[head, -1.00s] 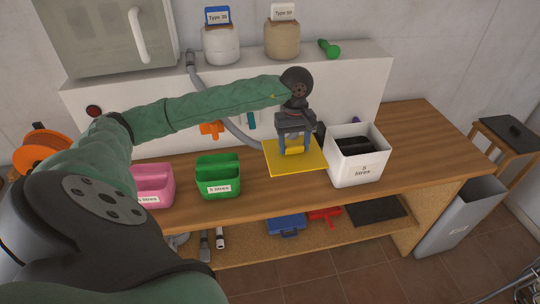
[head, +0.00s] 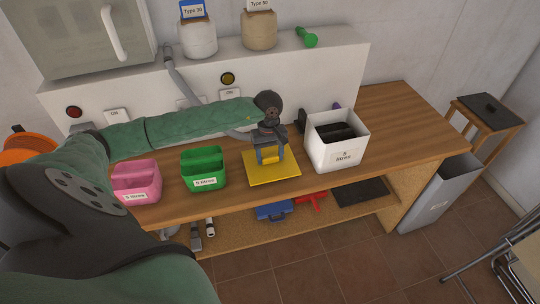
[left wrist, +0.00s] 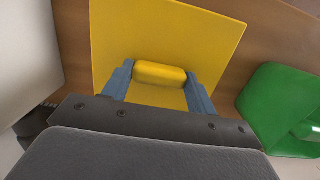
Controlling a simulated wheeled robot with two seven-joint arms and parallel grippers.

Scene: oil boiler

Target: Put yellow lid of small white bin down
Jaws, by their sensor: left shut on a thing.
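The yellow lid (head: 271,169) is a flat square plate with a raised yellow handle. My left gripper (head: 270,157) is shut on that handle, with one blue finger on each side. The lid lies level, at or just above the wooden counter, between the green bin and the white bin; I cannot tell if it fully touches. In the left wrist view the handle (left wrist: 160,73) sits between the fingers and the lid (left wrist: 165,30) spreads beyond them. My right gripper is not in view.
A green bin (head: 203,168) and a pink bin (head: 135,181) stand left of the lid on the wooden counter (head: 400,125). A white raised ledge (head: 320,70) runs behind, holding a white container (head: 197,37) and a tan one (head: 259,30). The counter's right end is clear.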

